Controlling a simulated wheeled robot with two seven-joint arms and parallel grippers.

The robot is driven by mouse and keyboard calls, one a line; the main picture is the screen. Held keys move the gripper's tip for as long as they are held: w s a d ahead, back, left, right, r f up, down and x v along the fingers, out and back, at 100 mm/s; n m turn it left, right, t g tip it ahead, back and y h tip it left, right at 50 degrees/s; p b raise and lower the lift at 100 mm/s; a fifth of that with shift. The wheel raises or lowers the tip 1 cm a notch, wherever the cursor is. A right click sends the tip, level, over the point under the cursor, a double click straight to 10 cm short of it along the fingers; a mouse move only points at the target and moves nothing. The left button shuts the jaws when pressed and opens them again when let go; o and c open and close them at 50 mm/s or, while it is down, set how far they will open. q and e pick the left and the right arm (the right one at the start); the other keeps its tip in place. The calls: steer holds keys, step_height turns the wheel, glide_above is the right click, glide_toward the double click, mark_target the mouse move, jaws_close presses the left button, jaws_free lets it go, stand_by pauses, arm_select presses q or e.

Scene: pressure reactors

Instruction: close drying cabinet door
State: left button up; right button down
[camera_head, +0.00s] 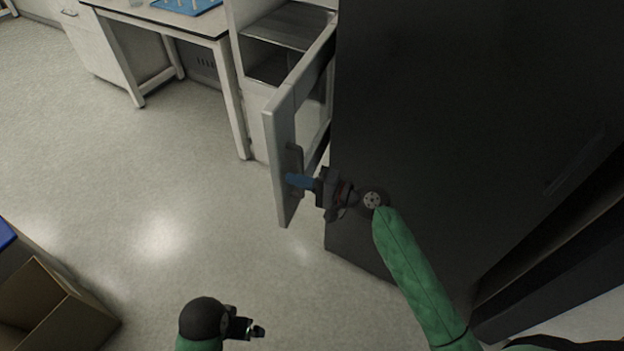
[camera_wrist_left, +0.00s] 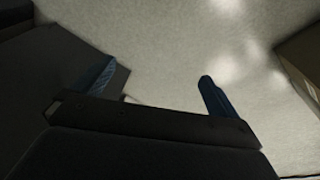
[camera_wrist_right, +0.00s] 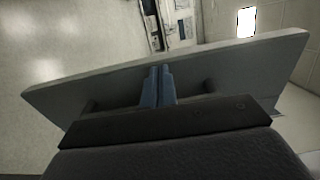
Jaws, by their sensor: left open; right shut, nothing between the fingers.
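The drying cabinet (camera_head: 257,70) is a pale box with a dark interior and shelves at the top centre. Its door (camera_head: 284,160) stands open, swung out toward me, with a handle (camera_head: 296,160) on its right face. My right gripper (camera_head: 291,180) is shut and empty, its blue fingertips at the door by the handle. In the right wrist view the shut fingers (camera_wrist_right: 158,86) lie in front of the door panel (camera_wrist_right: 235,75); I cannot tell if they touch it. My left gripper (camera_head: 258,331) is low in the head view. In the left wrist view its fingers (camera_wrist_left: 155,90) are apart and empty.
A large dark cabinet (camera_head: 440,110) stands close on the right, beside the open door. A white-legged bench (camera_head: 160,18) with a blue tray (camera_head: 187,5) is at the back left. A cardboard box (camera_head: 50,305) is at the lower left. The floor between is clear.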

arm_select(q)
steer(key=shift+w+d+f, duration=0.1)
steer(key=shift+w+f, duration=0.05)
steer(key=shift+f, duration=0.45)
steer(key=shift+w+f, duration=0.15)
steer(key=shift+f, duration=0.4)
steer(key=shift+w+r, duration=0.1)
